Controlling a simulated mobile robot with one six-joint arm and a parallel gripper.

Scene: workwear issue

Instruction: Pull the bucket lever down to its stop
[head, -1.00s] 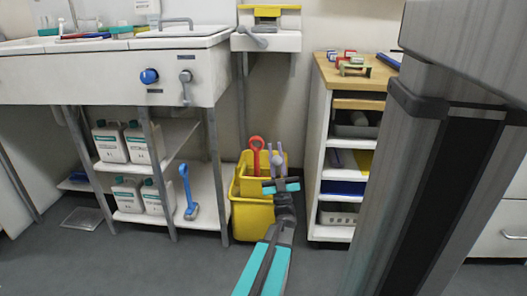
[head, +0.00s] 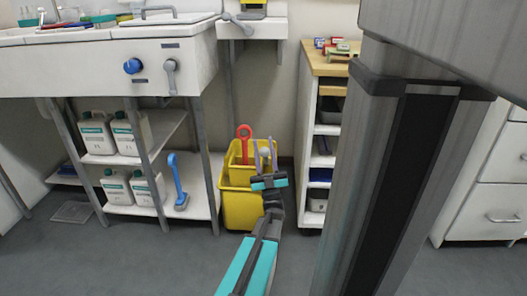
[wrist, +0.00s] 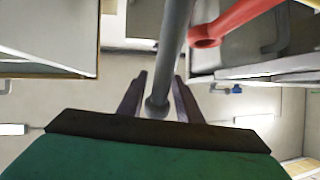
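The yellow bucket (head: 240,208) stands on the floor between the sink unit and the shelf unit. A grey lever with a rounded end (wrist: 158,106) shows in the wrist view, rising from the bucket side. A red handle with a loop end (head: 244,133) stands beside it and also shows in the wrist view (wrist: 235,22). My gripper (head: 265,153) is in front of the bucket's right part. Its two purple-grey fingers are apart, one on each side of the grey lever's end. Small gaps seem to show; contact cannot be told. My wrist hides part of the bucket.
At left, the sink unit (head: 105,78) has a blue knob (head: 132,66) and a grey tap lever (head: 171,76). White jugs (head: 133,137) and a blue-handled brush (head: 178,180) sit on shelves below. The shelf unit (head: 304,130) stands close right of the bucket. Floor is open in front.

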